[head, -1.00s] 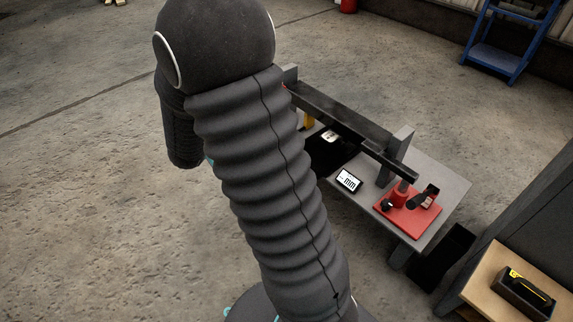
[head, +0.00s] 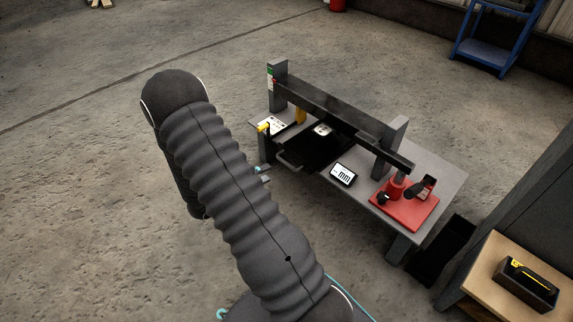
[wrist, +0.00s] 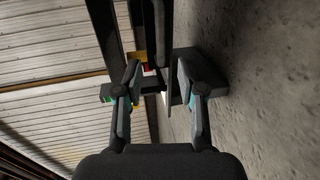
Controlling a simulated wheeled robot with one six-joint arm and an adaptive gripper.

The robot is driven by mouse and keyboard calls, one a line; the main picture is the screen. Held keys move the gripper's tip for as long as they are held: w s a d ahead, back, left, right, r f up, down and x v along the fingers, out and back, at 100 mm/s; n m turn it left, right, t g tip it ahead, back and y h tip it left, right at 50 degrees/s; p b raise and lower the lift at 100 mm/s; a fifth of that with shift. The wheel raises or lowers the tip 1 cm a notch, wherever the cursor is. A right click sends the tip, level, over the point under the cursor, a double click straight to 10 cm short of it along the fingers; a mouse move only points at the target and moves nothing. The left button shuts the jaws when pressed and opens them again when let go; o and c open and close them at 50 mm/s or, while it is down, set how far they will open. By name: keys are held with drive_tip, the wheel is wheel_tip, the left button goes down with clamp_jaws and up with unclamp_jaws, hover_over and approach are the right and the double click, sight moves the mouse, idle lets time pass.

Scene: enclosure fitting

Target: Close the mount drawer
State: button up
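The mount drawer (head: 304,152) is a flat black tray with a bar handle at its near left side. It stands out from the front of the grey bench (head: 425,170), below a dark overhead beam. My gripper (head: 263,174) is only partly visible in the head view, with teal bits showing just left of the drawer's handle. In the wrist view my gripper (wrist: 158,75) is open, its two fingers apart with nothing between the tips. A thin edge-on plate (wrist: 168,50) shows beyond the fingers; I cannot tell whether it is the drawer.
A beam (head: 335,112) on two posts spans the bench. A small display (head: 344,174) and a red fixture (head: 405,204) sit to the right of the drawer. A yellow-topped piece (head: 264,127) stands at the bench's left end. Open floor lies left of the bench.

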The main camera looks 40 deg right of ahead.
sight(287, 163)
drive_tip(key=b+x, duration=0.1)
drive_tip(key=x, duration=0.9)
drive_tip(key=shift+w+d+f+b, duration=0.1)
drive_tip(key=shift+d+b, duration=0.2)
drive_tip(key=shift+d, duration=0.05)
clamp_jaws()
